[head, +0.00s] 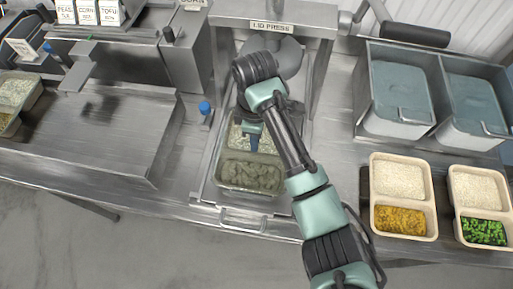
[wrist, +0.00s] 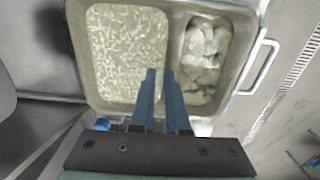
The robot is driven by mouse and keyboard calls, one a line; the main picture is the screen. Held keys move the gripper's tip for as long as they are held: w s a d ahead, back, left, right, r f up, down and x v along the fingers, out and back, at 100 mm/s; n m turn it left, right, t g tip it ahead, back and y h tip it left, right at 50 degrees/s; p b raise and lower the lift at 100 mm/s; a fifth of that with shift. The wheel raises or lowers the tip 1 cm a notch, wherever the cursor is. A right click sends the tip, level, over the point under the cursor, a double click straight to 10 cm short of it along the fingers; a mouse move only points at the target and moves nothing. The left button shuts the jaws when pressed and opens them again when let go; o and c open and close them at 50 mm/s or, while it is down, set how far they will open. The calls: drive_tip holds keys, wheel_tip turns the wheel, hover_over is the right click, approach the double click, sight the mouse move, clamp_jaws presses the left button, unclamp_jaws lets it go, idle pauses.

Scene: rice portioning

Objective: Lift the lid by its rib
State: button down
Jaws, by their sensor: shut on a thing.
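A two-compartment tray (head: 220,186) sits under the lid press, with pale rice in one compartment and greyish chunks in the other. It also shows in the wrist view (wrist: 84,70). Its contents look dulled, as under a see-through lid (wrist: 128,45); the lid's edges are hard to make out. My gripper (head: 254,150) points down over the tray's middle. In the wrist view its blue fingers (wrist: 160,76) are close together at the divider between the compartments, shut on the lid's rib. The rib itself is mostly hidden between the fingers. I cannot tell whether the lid is clear of the tray.
The lid press (head: 272,25) frames the tray from behind. Open trays of food (head: 403,216) (head: 483,225) stand at the right, before grey-blue bins (head: 402,95). A bare steel surface (head: 95,130) lies at the left. A handle (head: 243,222) is at the front.

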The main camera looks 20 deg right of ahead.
drive_tip(key=shift+r+p, duration=1.5)
drive_tip(key=shift+r, duration=0.25)
